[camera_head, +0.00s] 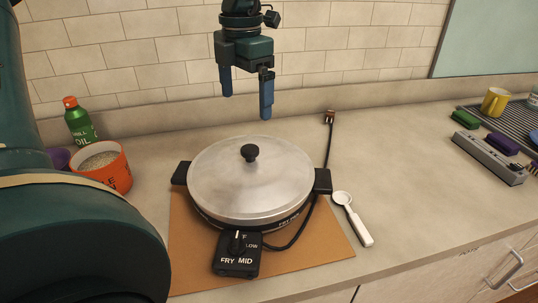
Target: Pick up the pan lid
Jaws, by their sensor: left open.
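The pan lid (221,178) is a round, silvery dome with a black knob (250,152) at its centre. It sits on a black electric frying pan (285,219) with two side handles. A control box marked FRY, MID and LOW (237,254) is at the pan's front. My left gripper (247,99) hangs above and behind the lid, in front of the tiled wall. Its two blue fingers point down, spread apart, with nothing between them. It is clear of the knob. My right gripper is not in view.
The pan stands on a brown board (316,256). A white spoon (353,219) and a cord with a plug (329,118) lie right of it. An orange tub (113,170) and oil bottle (80,124) stand left. A power strip (489,158) and yellow mug (495,102) are far right.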

